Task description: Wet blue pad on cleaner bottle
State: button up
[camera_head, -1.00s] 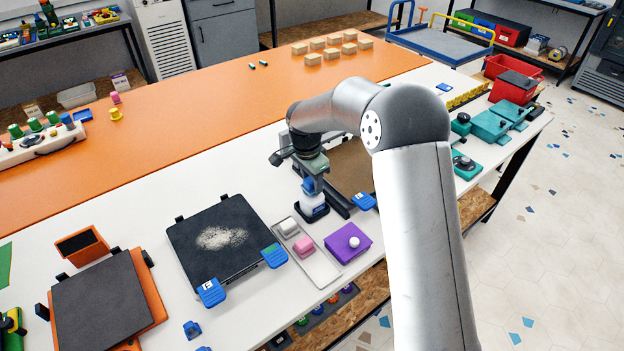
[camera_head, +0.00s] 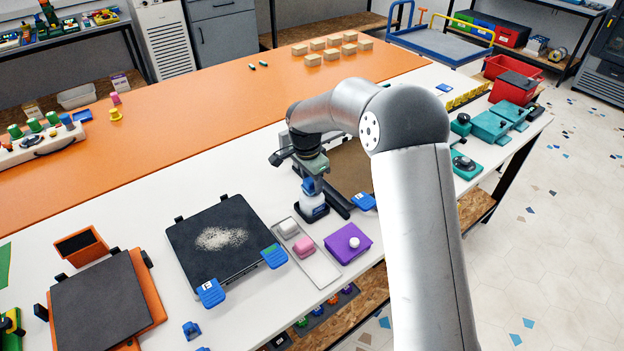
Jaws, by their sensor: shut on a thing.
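My gripper (camera_head: 314,168) points down over the cleaner bottle (camera_head: 313,201), a small white bottle in a dark blue holder on the white bench. My gripper is shut on the blue pad (camera_head: 309,186), which is at the bottle's top. They appear to touch, but the fingers and the contact are too small to see clearly. The pad tray (camera_head: 319,269), long and light grey, lies just in front and holds a whitish pad (camera_head: 288,227) and a pink pad (camera_head: 304,246); its near end is bare.
A purple box (camera_head: 348,243) with a white knob stands right of the tray. A brown plate (camera_head: 349,165) with a dark frame stands close behind the bottle. White bench is clear left of my gripper.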

jog(key=shift+r+p, duration=1.7)
jog(key=shift+r, duration=1.8)
